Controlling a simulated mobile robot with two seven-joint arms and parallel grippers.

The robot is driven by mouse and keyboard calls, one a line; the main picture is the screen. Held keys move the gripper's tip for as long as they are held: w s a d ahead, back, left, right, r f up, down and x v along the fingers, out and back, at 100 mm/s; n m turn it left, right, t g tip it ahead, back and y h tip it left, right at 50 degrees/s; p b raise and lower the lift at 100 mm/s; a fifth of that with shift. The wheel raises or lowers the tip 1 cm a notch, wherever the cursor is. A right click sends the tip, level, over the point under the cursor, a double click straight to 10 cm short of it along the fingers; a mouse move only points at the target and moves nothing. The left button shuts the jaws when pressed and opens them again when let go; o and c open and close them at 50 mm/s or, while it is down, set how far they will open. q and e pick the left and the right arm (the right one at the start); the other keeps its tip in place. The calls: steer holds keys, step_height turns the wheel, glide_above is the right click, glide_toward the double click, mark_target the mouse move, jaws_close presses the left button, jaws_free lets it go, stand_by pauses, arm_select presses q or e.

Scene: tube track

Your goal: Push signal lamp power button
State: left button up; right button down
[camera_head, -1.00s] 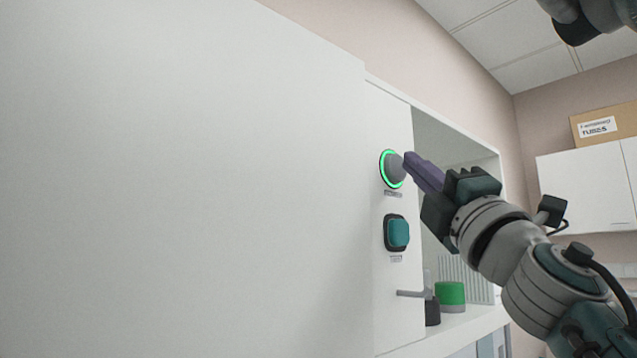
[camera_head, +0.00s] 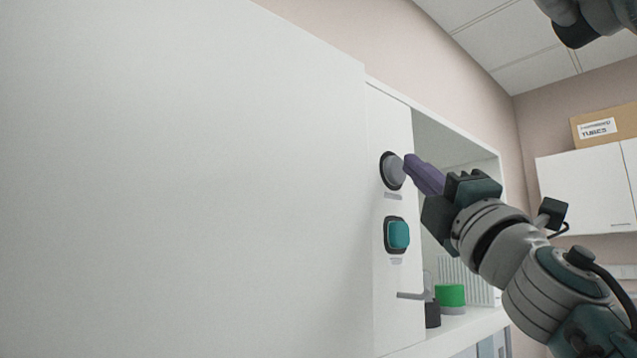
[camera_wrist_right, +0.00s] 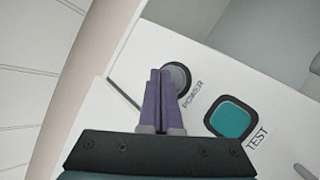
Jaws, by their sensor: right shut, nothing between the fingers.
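The round grey power button (camera_head: 393,171) sits in a dark ring on the white panel; its ring is unlit. In the right wrist view the button (camera_wrist_right: 178,79) shows beside the label "POWER". My right gripper (camera_head: 408,165) is shut and empty, its purple fingertips at the button's face; whether they touch it I cannot tell. In the wrist view the fingertips (camera_wrist_right: 160,72) overlap the button's left part. The square teal test button (camera_head: 398,235) is below the power button and also shows in the wrist view (camera_wrist_right: 231,120). My left gripper is not in view.
A small lever handle (camera_head: 411,295) sticks out low on the panel. A green-topped container (camera_head: 450,296) stands on the shelf at right. A cardboard box (camera_head: 604,122) sits on a white wall cabinet (camera_head: 585,190). A large blank white surface (camera_head: 180,180) fills the left.

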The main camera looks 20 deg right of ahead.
steer(key=shift+s+d, duration=0.2)
steer(key=shift+s, duration=0.35)
steer(key=shift+s+d+p, duration=0.4)
steer(key=shift+s, duration=0.5)
steer(key=shift+s+d+p, duration=0.35)
steer(key=shift+s+p, duration=0.1)
steer(key=shift+s, duration=0.5)
steer(key=shift+s+d+p, duration=0.4)
steer(key=shift+s, duration=0.5)
